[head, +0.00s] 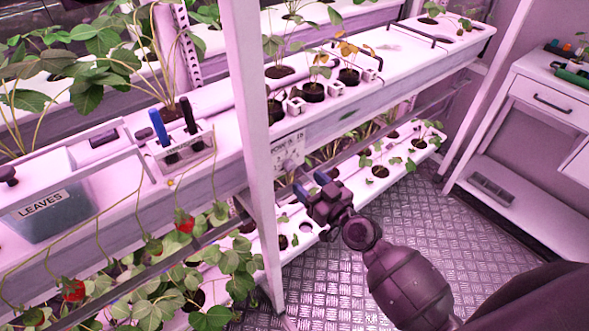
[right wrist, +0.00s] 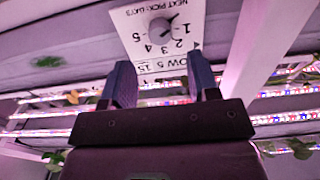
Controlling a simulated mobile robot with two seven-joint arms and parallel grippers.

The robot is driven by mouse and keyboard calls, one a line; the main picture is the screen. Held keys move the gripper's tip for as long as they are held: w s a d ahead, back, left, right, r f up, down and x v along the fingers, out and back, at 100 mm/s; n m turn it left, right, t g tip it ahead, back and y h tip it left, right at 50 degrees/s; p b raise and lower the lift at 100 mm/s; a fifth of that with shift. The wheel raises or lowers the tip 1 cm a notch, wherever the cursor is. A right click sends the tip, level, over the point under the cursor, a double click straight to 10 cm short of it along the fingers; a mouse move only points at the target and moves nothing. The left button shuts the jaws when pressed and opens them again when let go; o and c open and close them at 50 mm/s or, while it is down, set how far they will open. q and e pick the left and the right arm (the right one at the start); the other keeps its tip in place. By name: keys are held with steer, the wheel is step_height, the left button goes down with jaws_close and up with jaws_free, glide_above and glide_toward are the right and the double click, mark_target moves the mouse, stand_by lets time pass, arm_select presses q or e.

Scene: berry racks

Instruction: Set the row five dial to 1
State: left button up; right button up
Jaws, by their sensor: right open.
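The row five dial (right wrist: 163,29) is a round grey knob on a white plate (right wrist: 136,18) with numbers 1 to 5 around it. In the head view the plate (head: 289,150) hangs on the front of the rack beside the white post. My right gripper (head: 308,190) is open and empty, just below the plate in the head view. In the right wrist view its two dark blue fingers (right wrist: 163,84) point at the plate's lower edge, with the dial beyond the tips. My left gripper does not show.
The white rack post (head: 252,150) stands left of the plate. Potted plants with small white blocks (head: 338,88) line the shelf above. A LEAVES bin (head: 45,215) and a holder with tools (head: 180,150) are at left. Metal floor (head: 440,240) is open at right.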

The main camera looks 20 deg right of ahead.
mark_target(292, 169)
steer(key=shift+x, duration=3)
steer(key=shift+c, duration=0.5)
steer(key=c, duration=0.8)
steer(key=m, duration=0.3)
steer(key=shift+m, duration=2.3)
